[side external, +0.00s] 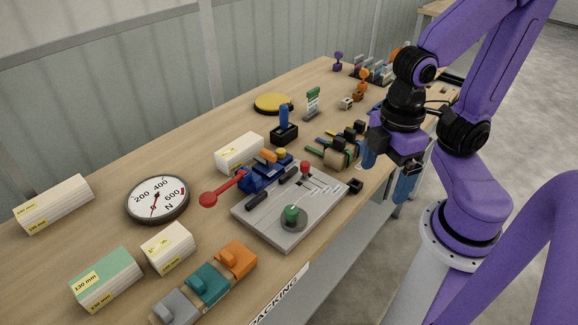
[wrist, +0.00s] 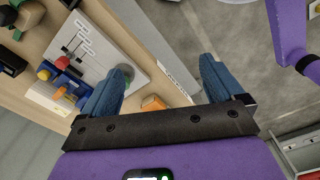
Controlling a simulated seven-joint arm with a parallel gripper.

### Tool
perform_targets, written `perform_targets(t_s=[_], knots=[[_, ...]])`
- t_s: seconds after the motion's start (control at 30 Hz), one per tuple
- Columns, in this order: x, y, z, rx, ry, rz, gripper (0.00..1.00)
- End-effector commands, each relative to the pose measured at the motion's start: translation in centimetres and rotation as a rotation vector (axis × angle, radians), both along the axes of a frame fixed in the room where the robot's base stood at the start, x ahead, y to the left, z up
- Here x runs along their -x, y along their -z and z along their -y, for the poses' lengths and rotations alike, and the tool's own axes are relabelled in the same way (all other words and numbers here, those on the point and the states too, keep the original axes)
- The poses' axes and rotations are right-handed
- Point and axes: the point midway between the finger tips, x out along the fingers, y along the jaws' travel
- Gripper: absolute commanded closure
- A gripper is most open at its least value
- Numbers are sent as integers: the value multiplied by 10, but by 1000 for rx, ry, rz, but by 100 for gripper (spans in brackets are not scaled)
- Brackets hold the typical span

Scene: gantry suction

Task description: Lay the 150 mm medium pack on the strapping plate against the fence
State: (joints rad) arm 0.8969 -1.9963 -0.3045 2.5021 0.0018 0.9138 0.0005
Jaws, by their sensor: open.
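Several packs with yellow labels lie on the bench: a long white one (side external: 54,204) at far left, a green-topped one (side external: 106,276) at the front left, a small white one (side external: 168,248) beside it, and a white one (side external: 239,152) behind the blue tool. The green-topped pack seems to read 130 mm; I cannot tell surely which is 150 mm. A grey slotted plate (side external: 262,226), probably the strapping plate, carries a green knob and a red knob; I cannot clearly make out its fence. My gripper (side external: 385,180) is open and empty, right of the plate; its fingers also show in the wrist view (wrist: 162,66).
A blue tool (side external: 262,176) with a red-ended lever stands at the plate's back edge. A round dial (side external: 157,199) lies left of it. Grey, teal and orange blocks (side external: 207,284) line the front edge. Rolls and tools (side external: 342,145) crowd the bench behind the plate.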

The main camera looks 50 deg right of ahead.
Motion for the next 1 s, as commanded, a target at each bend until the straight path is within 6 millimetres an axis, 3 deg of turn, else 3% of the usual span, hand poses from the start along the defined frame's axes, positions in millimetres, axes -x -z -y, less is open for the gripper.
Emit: perform_targets(t_s=[0.27, 0.43, 0.7, 1.0], knots=[[-2, -1, -1, 0, 10, 0, 6], [-25, -7, -17, 2, 142, -3, 6], [-108, -22, -56, 3, 579, -12, 6], [-210, -27, -78, 2, 1075, -21, 6]])
